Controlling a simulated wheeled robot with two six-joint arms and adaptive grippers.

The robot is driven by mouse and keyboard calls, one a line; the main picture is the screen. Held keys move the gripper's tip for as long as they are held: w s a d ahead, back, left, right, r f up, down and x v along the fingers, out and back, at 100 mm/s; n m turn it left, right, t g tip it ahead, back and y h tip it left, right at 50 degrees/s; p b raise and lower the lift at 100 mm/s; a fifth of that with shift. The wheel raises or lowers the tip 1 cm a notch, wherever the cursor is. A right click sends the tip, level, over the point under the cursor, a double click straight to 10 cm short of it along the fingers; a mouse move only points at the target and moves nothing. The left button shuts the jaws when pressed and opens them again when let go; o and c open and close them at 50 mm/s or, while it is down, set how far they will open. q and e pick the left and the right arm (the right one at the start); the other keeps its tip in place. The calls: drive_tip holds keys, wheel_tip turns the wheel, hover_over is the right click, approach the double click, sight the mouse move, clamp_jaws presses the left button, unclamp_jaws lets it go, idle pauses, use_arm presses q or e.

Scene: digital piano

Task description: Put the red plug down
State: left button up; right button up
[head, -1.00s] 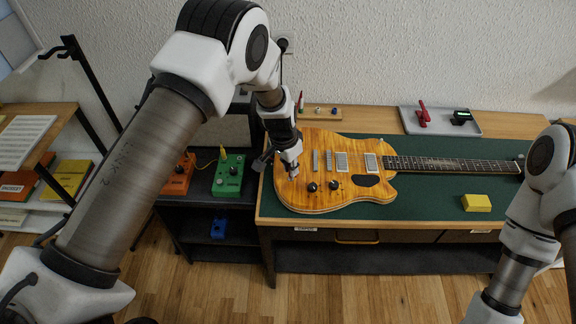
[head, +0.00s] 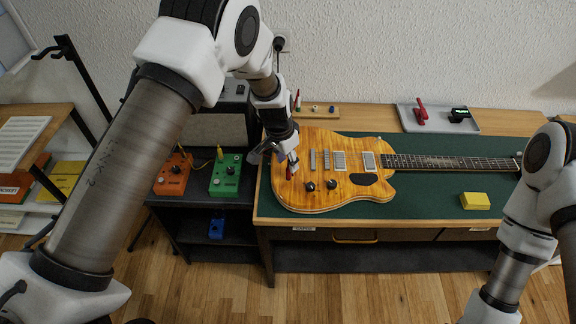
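My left gripper (head: 284,163) hangs, pointing down, over the left end of the orange guitar (head: 340,188) on the green bench mat (head: 430,205). A small reddish bit, perhaps the red plug (head: 290,173), shows at its fingertips. It is too small to tell whether it is gripped or only touched, and the finger gap is unclear. My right arm stands at the right edge, and its gripper is out of the picture.
A green pedal (head: 226,175) and an orange pedal (head: 173,175) stand on a dark shelf left of the bench, with a blue pedal (head: 217,229) below. A grey tray (head: 440,130) holds a red tool (head: 421,110). A yellow block (head: 475,201) lies on the mat's right.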

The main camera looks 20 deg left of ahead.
use_arm(q)
wheel_tip(320, 180, up, 10)
drive_tip(key=s+f+b, duration=0.1)
drive_tip(key=b, duration=0.1)
drive_tip(key=s+a+f+n, duration=0.1)
drive_tip(key=s+f, duration=0.2)
drive_tip(key=f, duration=0.2)
drive_tip(key=s+a+f, duration=0.2)
drive_tip(key=s+f, duration=0.2)
drive_tip(key=s+a+f+n+y, duration=0.1)
drive_tip(key=s+a+f, duration=0.1)
drive_tip(key=s+f, duration=0.2)
drive_tip(key=shift+s+a+f+n+g, duration=0.15)
drive_tip(key=shift+f+n+g, duration=0.2)
drive_tip(key=shift+f, duration=0.45)
drive_tip(key=s+a+f+n, duration=0.1)
drive_tip(key=s+f, duration=0.3)
drive_tip(key=s, duration=0.7)
drive_tip(key=s+f+n, duration=0.2)
drive_tip(key=s+f, duration=0.2)
drive_tip(key=s, duration=0.7)
drive_tip(key=shift+s+a+f+g, duration=0.25)
drive_tip(key=shift+s+a+g, duration=0.1)
drive_tip(key=shift+n, duration=0.25)
drive_tip(key=shift+a, duration=0.1)
